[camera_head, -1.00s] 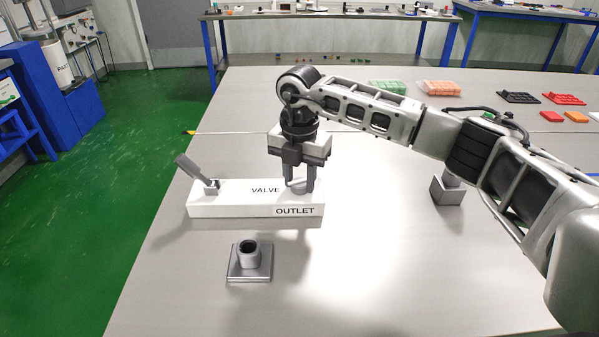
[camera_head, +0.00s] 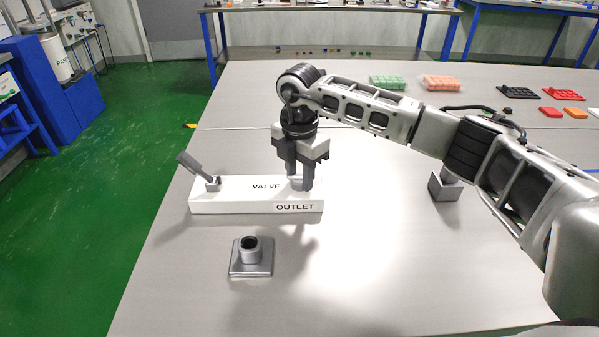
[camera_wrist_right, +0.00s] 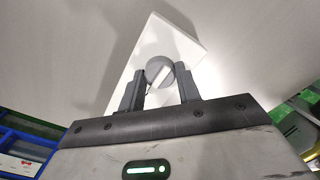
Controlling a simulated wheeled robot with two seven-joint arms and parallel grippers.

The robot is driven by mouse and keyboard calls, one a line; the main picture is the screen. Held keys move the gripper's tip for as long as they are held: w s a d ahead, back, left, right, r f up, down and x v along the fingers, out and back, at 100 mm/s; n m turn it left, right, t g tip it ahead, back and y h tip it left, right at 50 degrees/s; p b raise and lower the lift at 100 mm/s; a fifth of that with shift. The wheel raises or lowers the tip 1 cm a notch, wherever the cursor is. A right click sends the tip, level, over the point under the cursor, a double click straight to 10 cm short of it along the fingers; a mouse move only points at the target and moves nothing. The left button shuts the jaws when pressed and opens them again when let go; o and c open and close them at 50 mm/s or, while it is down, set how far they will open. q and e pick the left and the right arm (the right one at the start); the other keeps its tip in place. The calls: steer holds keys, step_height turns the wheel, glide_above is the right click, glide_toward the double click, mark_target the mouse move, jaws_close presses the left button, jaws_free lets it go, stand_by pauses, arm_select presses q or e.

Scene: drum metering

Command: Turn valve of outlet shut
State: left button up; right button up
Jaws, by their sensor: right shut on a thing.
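A white block (camera_head: 232,207) labelled VALVE and OUTLET lies on the table, left of centre. At its OUTLET end is a round grey valve knob (camera_wrist_right: 157,69) with a raised pale bar across it, seen in the right wrist view. My right gripper (camera_head: 301,182) points down over that end and is shut on the knob, one finger on each side. In the head view the fingers mostly hide the knob. A grey tilted lever (camera_head: 197,168) stands on the block's left end, apart from the gripper. My left gripper is not in view.
A grey socket on a square base (camera_head: 250,262) stands in front of the block. A grey metal block (camera_head: 445,187) stands to the right, below my right arm. Green (camera_head: 387,83) and orange (camera_head: 441,83) racks lie at the back. The table's front middle is clear.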

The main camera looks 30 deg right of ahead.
mark_target(300, 178)
steer(key=shift+r, duration=0.1)
steer(key=o, duration=1)
steer(key=shift+c, duration=0.2)
step_height(300, 178, up, 16)
steer(key=shift+b, duration=0.45)
